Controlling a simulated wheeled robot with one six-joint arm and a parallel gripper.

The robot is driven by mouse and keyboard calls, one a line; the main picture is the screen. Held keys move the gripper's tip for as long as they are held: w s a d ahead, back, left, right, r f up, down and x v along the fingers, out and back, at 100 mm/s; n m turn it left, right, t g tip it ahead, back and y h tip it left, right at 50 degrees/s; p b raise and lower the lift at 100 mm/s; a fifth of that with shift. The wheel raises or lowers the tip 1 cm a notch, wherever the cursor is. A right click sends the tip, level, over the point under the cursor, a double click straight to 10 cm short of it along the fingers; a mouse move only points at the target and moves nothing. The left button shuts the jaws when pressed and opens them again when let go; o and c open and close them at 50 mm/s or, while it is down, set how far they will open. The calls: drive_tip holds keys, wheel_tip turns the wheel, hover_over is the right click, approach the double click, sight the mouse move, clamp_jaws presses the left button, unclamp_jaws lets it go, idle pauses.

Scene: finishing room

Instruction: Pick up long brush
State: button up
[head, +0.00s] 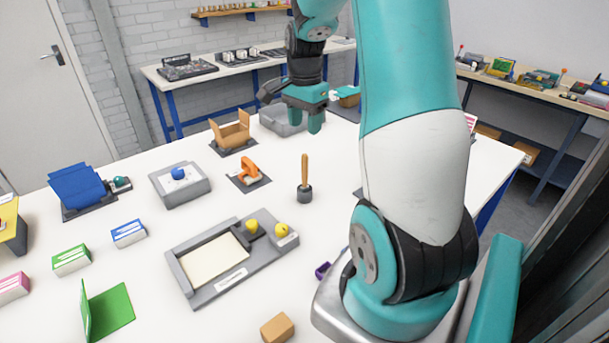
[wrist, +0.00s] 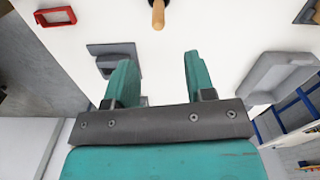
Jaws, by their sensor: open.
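The long brush (head: 305,172) stands upright on the white table, its plain wooden handle up and its lower end in or on a small dark grey base. In the wrist view, part of the wooden handle (wrist: 158,14) shows at the top edge, beyond the fingertips and roughly in line with the gap between them. My gripper (head: 309,114) is open and empty, above the far part of the table, behind the brush in the head view. Its two teal fingers (wrist: 158,66) stand apart in the wrist view and do not touch the brush.
An orange tool (head: 248,172) on a dark pad and a grey box with a blue knob (head: 180,184) stand left of the brush. A cardboard box (head: 232,132) and a grey bin (head: 279,122) lie farther back. A grey tray (head: 232,262) lies in front. Bare table surrounds the brush.

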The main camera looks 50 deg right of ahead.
wheel_tip(320, 180, down, 7)
drive_tip(key=shift+f+p, duration=0.1)
drive_tip(key=shift+p, duration=0.4)
drive_tip(key=p, duration=0.2)
hover_over(305, 186)
drive_tip(key=shift+w+d+f, duration=0.15)
drive_tip(key=shift+f, duration=1.2)
drive_tip(key=shift+w+d+f, duration=0.1)
drive_tip(key=shift+d+f, duration=0.05)
drive_tip(key=shift+f, duration=1.15)
clamp_jaws()
